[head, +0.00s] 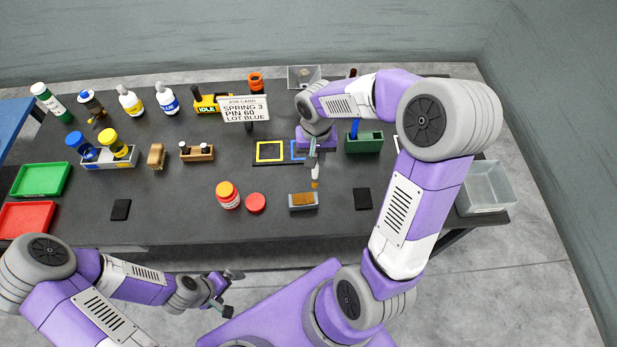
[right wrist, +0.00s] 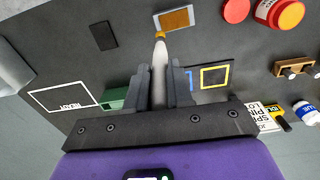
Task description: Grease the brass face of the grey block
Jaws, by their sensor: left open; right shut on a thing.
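The grey block (head: 303,207) lies near the front edge of the table, its brass face (head: 303,198) upward. It also shows at the top of the right wrist view (right wrist: 177,19). My right gripper (head: 314,158) is shut on a pale, narrow tool (right wrist: 159,68) with an amber tip (right wrist: 160,36). The tip (head: 315,184) is just behind the block, seemingly apart from it. An open jar (head: 229,199) with orange contents stands left of the block. Its red lid (head: 256,203) lies between them. My left gripper (head: 226,292) is open and empty in front of the table.
Dark pads lie left (head: 120,209) and right (head: 362,198) of the block. Behind are a yellow-outlined square (head: 269,151), a green holder (head: 364,143), a job card (head: 246,109) and a wooden holder (head: 197,153). A clear bin (head: 487,187) is at the right end.

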